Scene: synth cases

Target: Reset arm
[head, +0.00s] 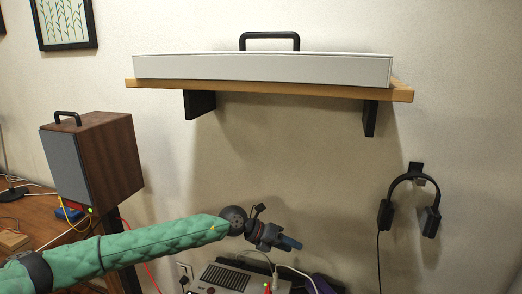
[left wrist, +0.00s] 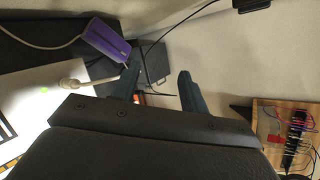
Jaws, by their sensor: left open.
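My left gripper (head: 288,243) is at the end of the green-sleeved arm coming in from the left in the head view. It is held in the air in front of the wall, above a grey device. In the left wrist view its two dark blue fingers (left wrist: 158,92) stand apart with nothing between them. My right gripper is in neither view.
A wooden shelf (head: 402,93) bears a long white case (head: 262,68). A wooden speaker box (head: 112,158) stands at left. Headphones (head: 432,220) hang at right. Below the gripper are a grey device (head: 228,277) with cables and a purple object (left wrist: 103,38). The wall between shelf and gripper is clear.

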